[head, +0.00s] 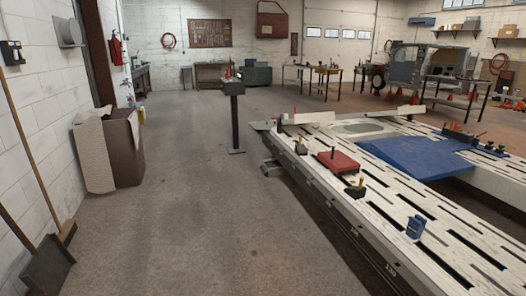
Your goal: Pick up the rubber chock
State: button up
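No thing in the head view is plainly the rubber chock. A small dark block with a yellow top (355,187) sits on the near part of the white slotted frame bench (385,215). Another small dark piece (301,147) sits farther back along the bench's left edge. Both are too small to tell whether either is a chock. My gripper is not in view.
On the bench are a red block (337,161), a blue clamp-like piece (416,227) and a blue sheet (418,156). A dark pedestal (236,125) stands beyond its left end. The floor between is clear.

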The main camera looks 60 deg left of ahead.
aim_at(300, 149)
jog(key=u, duration=2.1)
jog(key=i, duration=1)
jog(key=u, duration=0.45)
jog(key=i, duration=1.75)
jog(key=u, duration=0.2)
jog(key=i, duration=1.8)
jog(key=z, duration=0.35)
jog(key=i, duration=1.55)
jog(key=z, duration=1.5)
jog(key=i, duration=1.1)
jog(key=z, duration=1.05)
jog(key=i, duration=0.45)
jog(key=z, duration=0.2)
